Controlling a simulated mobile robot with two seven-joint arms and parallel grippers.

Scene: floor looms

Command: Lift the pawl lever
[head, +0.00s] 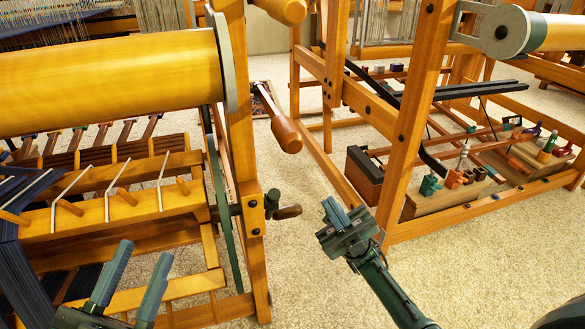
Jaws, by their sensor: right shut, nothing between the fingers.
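A lever with a dark shaft and a rounded wooden handle (286,131) sticks out from the left loom's front post, pointing down to the right; it looks like the pawl lever. Lower on the same post is a short dark wooden handle (288,212) beside a small green part (272,203). My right gripper (334,208) is shut and empty, below and right of the lever, apart from both handles. My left gripper (144,250) is open and empty at the bottom left, in front of the left loom. Where the lever meets the loom is partly hidden by the post.
The left loom's big wooden roller (110,80) has a grey disc (222,55) at its end, near the upright post (240,150). A second loom frame (405,130) stands at the right, with a tool tray (430,203) inside. Bare carpet (310,270) lies between the looms.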

